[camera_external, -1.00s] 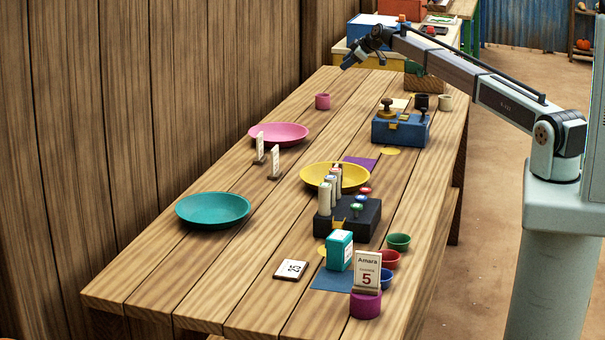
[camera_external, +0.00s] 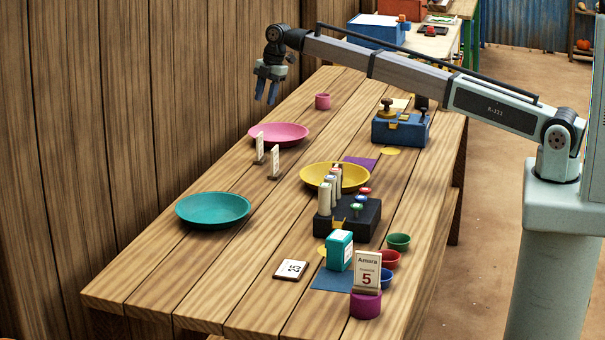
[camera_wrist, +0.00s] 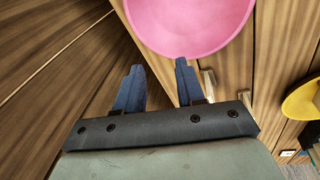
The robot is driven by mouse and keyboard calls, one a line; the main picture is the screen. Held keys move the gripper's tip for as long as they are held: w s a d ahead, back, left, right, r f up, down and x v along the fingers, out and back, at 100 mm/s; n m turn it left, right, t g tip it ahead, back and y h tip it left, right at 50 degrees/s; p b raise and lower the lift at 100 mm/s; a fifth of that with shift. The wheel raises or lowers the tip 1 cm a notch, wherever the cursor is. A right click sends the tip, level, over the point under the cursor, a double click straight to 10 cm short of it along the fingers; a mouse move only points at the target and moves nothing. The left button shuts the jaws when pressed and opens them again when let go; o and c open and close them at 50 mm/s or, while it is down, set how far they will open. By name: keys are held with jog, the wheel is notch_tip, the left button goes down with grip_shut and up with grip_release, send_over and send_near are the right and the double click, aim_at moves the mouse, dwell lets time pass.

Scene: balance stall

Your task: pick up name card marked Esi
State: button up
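Two small white name cards stand in dark bases between the pink and yellow plates: a left one (camera_external: 260,146) and a right one (camera_external: 274,161). They are turned nearly edge-on, so I cannot read either name or tell which is Esi. Both also show from above in the wrist view, the nearer one (camera_wrist: 209,84) just right of my right finger and the other (camera_wrist: 244,97) further right. My gripper (camera_external: 266,99) is open and empty, pointing down above the table's left edge, behind and above the pink plate. Its spread fingers (camera_wrist: 157,65) show in the wrist view.
A pink plate (camera_external: 278,133) lies close to the cards, a yellow plate (camera_external: 334,171) to their right, a teal plate (camera_external: 213,209) in front. A card marked Amara (camera_external: 367,272) stands on a magenta holder at the front right. The plank wall (camera_external: 200,80) runs along the left.

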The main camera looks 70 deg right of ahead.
aim_at(260, 147)
jog(key=s+a+n, duration=0.1)
jog(key=a, duration=0.4)
jog(key=s+a+r+n+g, duration=0.1)
jog(key=a, duration=0.4)
jog(key=s+a+n+g, duration=0.1)
jog(key=a, duration=0.4)
jog(key=shift+a+r+h, duration=0.25)
jog(key=shift+r+h, duration=0.15)
jog(key=shift+a+f, duration=0.1)
jog(key=shift+f, duration=0.05)
notch_tip(260, 147, down, 14)
jog(key=shift+s+r, duration=0.1)
jog(key=shift+r, duration=0.15)
grip_shut()
